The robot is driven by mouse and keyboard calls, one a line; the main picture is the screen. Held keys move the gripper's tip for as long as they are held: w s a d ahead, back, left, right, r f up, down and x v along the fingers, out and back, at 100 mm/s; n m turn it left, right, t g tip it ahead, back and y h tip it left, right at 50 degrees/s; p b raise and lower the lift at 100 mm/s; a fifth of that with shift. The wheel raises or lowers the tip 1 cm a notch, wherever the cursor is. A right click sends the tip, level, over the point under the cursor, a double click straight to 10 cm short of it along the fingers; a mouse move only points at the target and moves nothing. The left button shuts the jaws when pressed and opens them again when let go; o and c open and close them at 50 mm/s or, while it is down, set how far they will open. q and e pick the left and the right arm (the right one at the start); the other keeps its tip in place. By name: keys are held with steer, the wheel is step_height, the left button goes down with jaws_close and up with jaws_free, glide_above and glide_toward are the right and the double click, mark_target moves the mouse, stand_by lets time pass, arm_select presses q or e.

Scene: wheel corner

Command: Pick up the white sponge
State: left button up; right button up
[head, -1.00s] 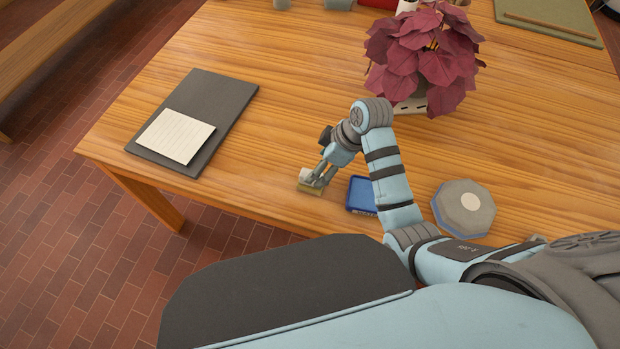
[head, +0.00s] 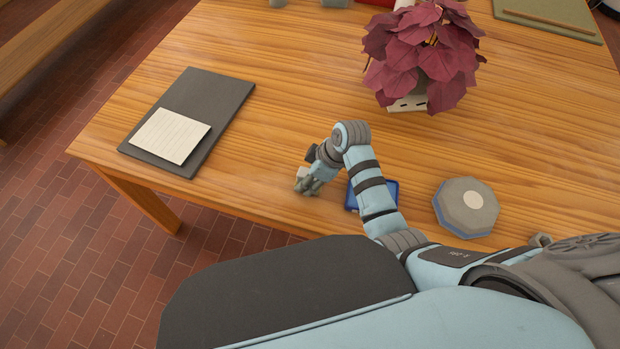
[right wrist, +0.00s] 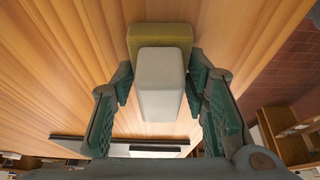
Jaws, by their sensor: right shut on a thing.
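The white sponge (right wrist: 160,85) shows as a pale block in the right wrist view, between the fingers of my right gripper (right wrist: 160,88). An olive block (right wrist: 160,33) lies just beyond it; I cannot tell whether the two are joined. In the head view my right gripper (head: 306,186) is low over the table near its front edge, and a small pale part of the sponge (head: 301,173) shows beside the fingers. The gripper is shut on the sponge. The fingers hide most of it there, and the olive part cannot be made out. My left gripper is not in view.
A blue tray (head: 391,189) lies right of the gripper, partly behind my forearm. Further right is a grey octagonal box (head: 466,222). A red-leaved plant (head: 425,60) stands behind. A dark board (head: 222,100) with a pale pad (head: 170,136) lies left. The wooden table between is clear.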

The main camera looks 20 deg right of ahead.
step_height(320, 180, up, 20)
steer(key=p, duration=0.6)
steer(key=shift+p, duration=0.3)
